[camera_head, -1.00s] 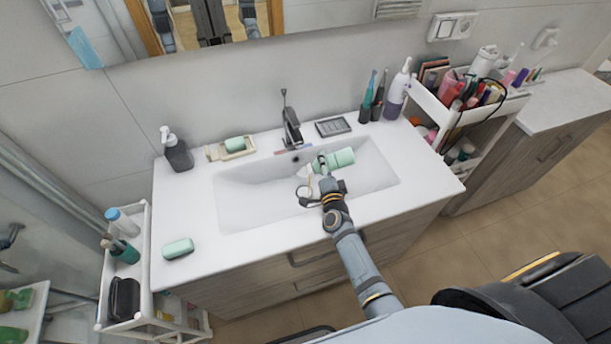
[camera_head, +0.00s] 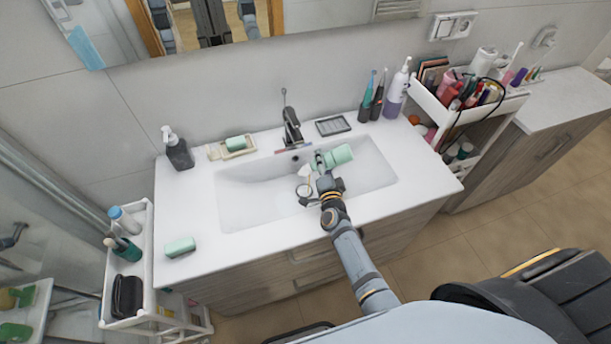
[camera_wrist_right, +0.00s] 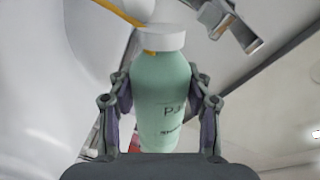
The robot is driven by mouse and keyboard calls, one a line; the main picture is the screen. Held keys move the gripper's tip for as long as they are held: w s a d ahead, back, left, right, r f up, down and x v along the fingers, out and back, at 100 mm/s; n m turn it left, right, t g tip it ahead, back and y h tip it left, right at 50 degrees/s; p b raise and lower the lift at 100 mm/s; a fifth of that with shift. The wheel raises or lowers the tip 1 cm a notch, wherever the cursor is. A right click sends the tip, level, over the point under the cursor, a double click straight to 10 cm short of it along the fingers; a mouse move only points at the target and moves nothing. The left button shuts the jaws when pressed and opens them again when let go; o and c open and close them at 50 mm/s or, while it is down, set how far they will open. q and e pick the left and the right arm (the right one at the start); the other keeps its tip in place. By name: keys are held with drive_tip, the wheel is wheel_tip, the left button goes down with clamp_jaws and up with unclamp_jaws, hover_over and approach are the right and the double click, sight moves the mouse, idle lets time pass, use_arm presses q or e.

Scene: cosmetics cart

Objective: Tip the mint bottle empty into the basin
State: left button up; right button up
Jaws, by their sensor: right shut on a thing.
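The mint bottle (camera_head: 340,154) is held over the white basin (camera_head: 250,201), below the tap. It lies slantwise, its white end toward the lower left and its green base toward the upper right. My right gripper (camera_head: 321,162) is shut around its body. In the right wrist view the mint bottle (camera_wrist_right: 162,105) sits between both fingers of my right gripper (camera_wrist_right: 160,110), with the white top (camera_wrist_right: 163,38) facing away from the palm. My left gripper is not in view.
The black tap (camera_head: 291,128) stands behind the basin. Toothbrushes and a lilac bottle (camera_head: 396,92) stand at the back right. Carts flank the counter.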

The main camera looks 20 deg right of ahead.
drive_tip(key=shift+a+r+n+p, duration=0.25)
drive_tip(key=shift+r+n+p, duration=0.05)
drive_tip(key=shift+n+p, duration=0.3)
idle(0.4)
drive_tip(key=shift+a+r+n+p, duration=0.15)
drive_tip(key=shift+r+n+p, duration=0.35)
drive_tip(key=shift+p, duration=0.25)
drive_tip(key=shift+a+r+n+p, duration=0.15)
drive_tip(key=shift+r+n+p, duration=0.3)
drive_tip(key=shift+p, duration=0.25)
idle(0.3)
idle(1.6)
